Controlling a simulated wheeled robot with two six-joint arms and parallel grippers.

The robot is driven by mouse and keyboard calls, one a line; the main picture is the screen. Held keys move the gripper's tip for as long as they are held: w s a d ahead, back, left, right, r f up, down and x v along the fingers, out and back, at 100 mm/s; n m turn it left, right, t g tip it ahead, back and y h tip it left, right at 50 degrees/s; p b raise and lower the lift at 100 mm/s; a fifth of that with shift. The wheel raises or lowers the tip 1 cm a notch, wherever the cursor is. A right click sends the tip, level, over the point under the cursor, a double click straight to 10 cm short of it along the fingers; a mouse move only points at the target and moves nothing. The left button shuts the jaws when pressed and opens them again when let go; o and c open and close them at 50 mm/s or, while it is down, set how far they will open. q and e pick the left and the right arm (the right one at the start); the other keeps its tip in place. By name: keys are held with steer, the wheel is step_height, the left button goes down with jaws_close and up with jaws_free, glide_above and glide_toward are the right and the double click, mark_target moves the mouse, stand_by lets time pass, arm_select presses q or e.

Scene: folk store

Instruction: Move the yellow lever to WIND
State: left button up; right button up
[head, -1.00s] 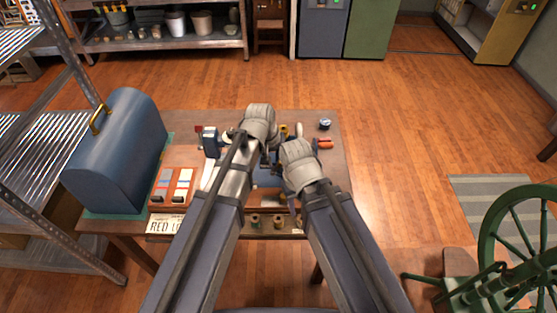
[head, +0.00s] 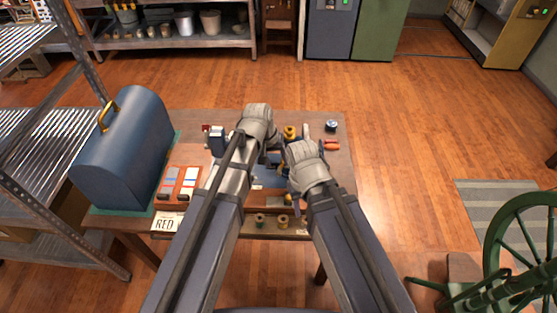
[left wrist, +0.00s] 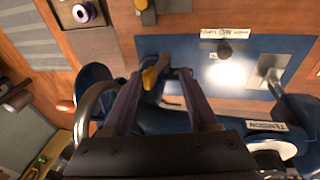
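The yellow lever (left wrist: 152,76) shows in the left wrist view beside a blue machine plate (left wrist: 180,48). My left gripper (left wrist: 161,74) is open, with its two dark fingers apart. The lever appears between the fingertips, nearer the left one; I cannot tell whether they touch. A white label strip (left wrist: 225,35) with upside-down lettering, apparently including WIND, lies on the plate. In the head view my left gripper (head: 272,158) is over the table, partly behind its wrist. My right gripper's fingers are mostly hidden behind its pale wrist, and the lever cannot be made out there.
A blue domed case (head: 122,150) stands at the table's left, beside a tray of colored cards (head: 178,184). A blue part labelled TENSION (left wrist: 265,126) and a metal plate (left wrist: 268,72) are near my left gripper. Spools (head: 270,221) line the table's front. A green spinning wheel (head: 520,235) stands right.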

arm_select(q)
steer(key=shift+a, duration=0.35)
steer(key=shift+a+f, duration=0.1)
steer(key=shift+a, duration=0.4)
steer(key=shift+a+f, duration=0.1)
steer(key=shift+a+f+b, duration=0.15)
steer(key=shift+a+b, duration=0.2)
steer(key=shift+a, duration=0.2)
stand_by(0.3)
steer(key=shift+d+r, duration=0.2)
steer(key=shift+d, duration=0.45)
steer(key=shift+r+p, duration=0.1)
steer(key=shift+p, duration=0.2)
